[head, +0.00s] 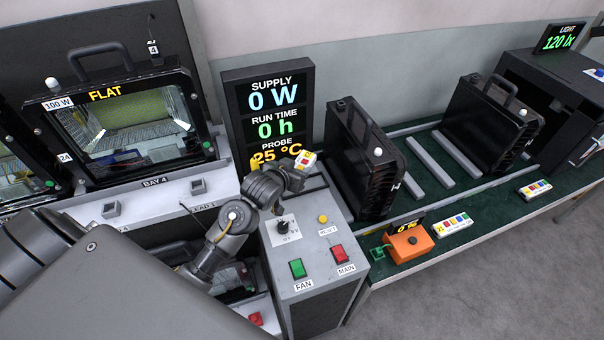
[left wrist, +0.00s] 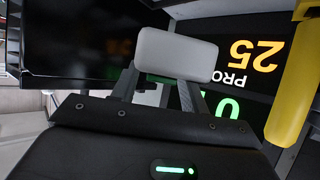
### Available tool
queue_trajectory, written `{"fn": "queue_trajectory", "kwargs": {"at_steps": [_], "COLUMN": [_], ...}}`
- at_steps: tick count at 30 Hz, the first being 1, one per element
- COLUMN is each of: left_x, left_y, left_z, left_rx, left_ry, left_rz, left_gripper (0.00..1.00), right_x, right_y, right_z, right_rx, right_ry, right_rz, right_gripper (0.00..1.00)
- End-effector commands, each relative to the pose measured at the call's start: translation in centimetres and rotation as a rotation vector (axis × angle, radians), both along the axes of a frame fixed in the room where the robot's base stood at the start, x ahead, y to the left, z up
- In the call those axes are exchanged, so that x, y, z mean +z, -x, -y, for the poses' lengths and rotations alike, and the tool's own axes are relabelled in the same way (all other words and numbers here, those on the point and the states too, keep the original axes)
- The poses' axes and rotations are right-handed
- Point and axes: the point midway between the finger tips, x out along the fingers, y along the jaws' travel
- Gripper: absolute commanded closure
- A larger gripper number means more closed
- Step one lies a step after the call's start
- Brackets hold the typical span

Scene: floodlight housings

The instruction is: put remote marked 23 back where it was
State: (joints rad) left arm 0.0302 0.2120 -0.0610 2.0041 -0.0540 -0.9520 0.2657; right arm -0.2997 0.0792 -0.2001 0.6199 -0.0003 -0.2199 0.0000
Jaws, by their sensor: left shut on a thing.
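My left gripper (head: 292,172) is in front of the display, above the grey control box. It is shut on a small white remote (head: 306,159) with a red patch and other coloured marks. In the left wrist view the white back of the remote (left wrist: 175,54) sits between the fingertips; its number cannot be read. Two more white remotes with coloured buttons lie on the green bench: one (head: 453,227) beside the orange box and one (head: 535,189) farther right. Their numbers are too small to read surely. My right gripper is not in view.
The control box (head: 318,262) has a knob and coloured buttons. The display (head: 268,105) stands close behind the gripper. A yellow thing (left wrist: 296,85) is near it. Black housings (head: 362,160) stand on the green bench (head: 400,207), with an orange box (head: 408,243) at its front edge.

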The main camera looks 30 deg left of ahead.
Motion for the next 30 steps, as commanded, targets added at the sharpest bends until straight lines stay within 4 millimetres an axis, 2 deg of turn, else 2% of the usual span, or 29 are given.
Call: {"fn": "queue_trajectory", "kwargs": {"at_steps": [3, 9, 16, 24, 30], "left_x": [-2.4, -4.5, -5.0, -7.9, -8.3], "left_y": [-1.8, -3.4, -3.8, -3.9, -3.9], "left_z": [-0.3, -0.5, -0.6, -0.7, -0.7], "left_rx": [0.000, -0.001, -0.002, -0.002, -0.002], "left_ry": [0.002, 0.003, 0.002, 0.001, 0.001], "left_rz": [-0.006, -0.003, -0.003, -0.004, -0.002], "left_gripper": [0.84, 0.84, 0.84, 0.84, 0.84], "right_x": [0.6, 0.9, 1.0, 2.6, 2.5], "right_y": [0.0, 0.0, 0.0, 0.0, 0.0], "right_z": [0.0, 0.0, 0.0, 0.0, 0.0], "right_rx": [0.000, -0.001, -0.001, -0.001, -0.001], "right_ry": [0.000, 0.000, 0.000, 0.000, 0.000], "right_rz": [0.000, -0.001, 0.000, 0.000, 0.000], "right_gripper": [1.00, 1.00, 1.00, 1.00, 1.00]}}
